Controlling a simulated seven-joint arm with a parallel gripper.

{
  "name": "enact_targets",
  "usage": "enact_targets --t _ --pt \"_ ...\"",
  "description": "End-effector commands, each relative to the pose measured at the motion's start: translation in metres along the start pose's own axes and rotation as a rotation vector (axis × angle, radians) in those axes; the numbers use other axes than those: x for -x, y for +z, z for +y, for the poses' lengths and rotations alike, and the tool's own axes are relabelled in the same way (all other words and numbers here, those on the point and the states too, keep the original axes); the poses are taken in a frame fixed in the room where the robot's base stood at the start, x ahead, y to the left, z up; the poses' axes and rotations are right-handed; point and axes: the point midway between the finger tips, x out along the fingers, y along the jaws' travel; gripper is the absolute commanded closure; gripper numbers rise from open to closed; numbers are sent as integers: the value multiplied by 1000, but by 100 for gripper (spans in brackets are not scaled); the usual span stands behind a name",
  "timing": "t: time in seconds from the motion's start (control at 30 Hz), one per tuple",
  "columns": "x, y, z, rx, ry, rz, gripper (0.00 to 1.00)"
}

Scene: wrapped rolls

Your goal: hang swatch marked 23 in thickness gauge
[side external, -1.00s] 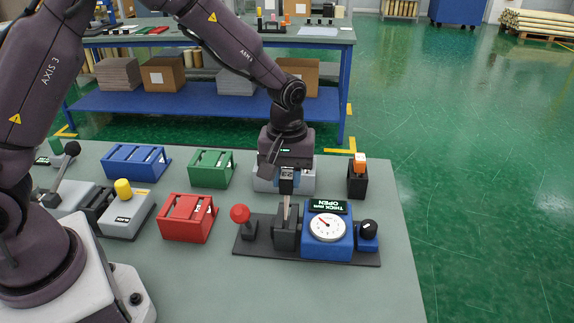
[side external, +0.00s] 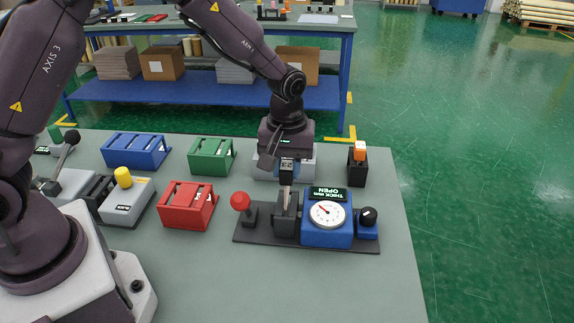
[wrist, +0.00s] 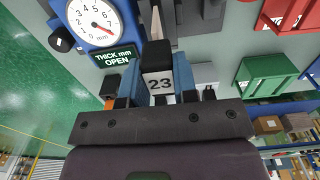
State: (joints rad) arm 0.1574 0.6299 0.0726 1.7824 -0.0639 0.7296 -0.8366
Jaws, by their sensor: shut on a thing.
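The thickness gauge (side external: 326,233) is a blue block with a round dial and a sign reading "THICK mm OPEN". It stands on a dark base plate with a black slotted jaw block (side external: 286,226) at its left. In the wrist view the dial (wrist: 92,22) shows at upper left. My gripper (side external: 287,172) is above the jaw block, pointing down. It is shut on the swatch marked 23 (wrist: 159,84), whose white label faces the wrist camera. The swatch hangs down toward the jaw block; its lower end is hidden, so I cannot tell how deep it sits.
A red-knobbed lever (side external: 241,202) and a black knob (side external: 368,215) flank the gauge. Red (side external: 188,207), green (side external: 212,158) and blue (side external: 136,152) slotted racks stand to the left. A black holder with an orange-and-white top (side external: 359,152) stands at the right. The front table area is clear.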

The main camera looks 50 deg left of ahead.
Motion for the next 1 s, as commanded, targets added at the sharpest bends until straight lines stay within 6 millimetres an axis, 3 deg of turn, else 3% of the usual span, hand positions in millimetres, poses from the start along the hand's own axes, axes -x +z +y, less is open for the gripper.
enact_targets --t 1.0 --pt "-41 0 0 0 -1 -1 96"
